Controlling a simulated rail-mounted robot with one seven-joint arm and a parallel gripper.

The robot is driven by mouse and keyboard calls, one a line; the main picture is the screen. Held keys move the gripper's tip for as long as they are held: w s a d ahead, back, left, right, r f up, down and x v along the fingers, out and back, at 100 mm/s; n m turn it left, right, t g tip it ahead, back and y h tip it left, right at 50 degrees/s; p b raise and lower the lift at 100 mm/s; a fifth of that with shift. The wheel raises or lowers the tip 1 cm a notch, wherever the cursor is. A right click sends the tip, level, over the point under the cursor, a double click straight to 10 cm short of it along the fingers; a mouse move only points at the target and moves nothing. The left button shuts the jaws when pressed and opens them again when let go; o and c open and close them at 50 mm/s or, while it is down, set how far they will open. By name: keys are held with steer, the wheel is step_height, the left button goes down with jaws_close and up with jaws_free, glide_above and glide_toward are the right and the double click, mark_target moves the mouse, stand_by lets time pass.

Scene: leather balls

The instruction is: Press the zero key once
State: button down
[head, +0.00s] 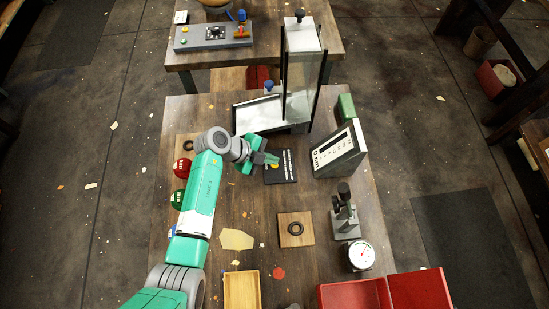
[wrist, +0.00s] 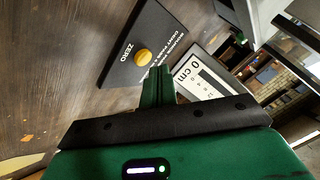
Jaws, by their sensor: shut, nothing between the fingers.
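The zero key is a round yellow button (wrist: 143,55) on a black plate (wrist: 155,30) with white lettering, including the word ZERO. In the head view the black plate (head: 287,176) lies on the wooden table, with a bit of the yellow key (head: 274,166) showing close by my gripper. My gripper (head: 271,160) is shut and empty at the plate's left edge in the head view. In the wrist view its closed green fingertips (wrist: 158,72) appear just below the key in the picture; I cannot tell whether they touch it.
A slanted gauge (head: 340,150) reading 0 cm stands right of the plate. A tall clear-walled apparatus (head: 302,75) stands behind. A ring on a wooden square (head: 296,230), a dial gauge (head: 361,256) and red and green balls (head: 181,167) are around the table.

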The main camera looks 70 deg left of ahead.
steer(key=shift+f, duration=0.1)
steer(key=shift+f+b, duration=0.35)
steer(key=shift+b, duration=0.25)
steer(key=shift+f+b, duration=0.4)
steer(key=shift+b, duration=0.05)
stand_by(0.3)
steer(key=shift+r, duration=0.1)
steer(key=shift+r+p, duration=0.55)
steer(key=shift+r, duration=0.2)
steer(key=shift+r+p, duration=1.7)
steer(key=shift+r, duration=0.9)
steer(key=shift+f, duration=0.1)
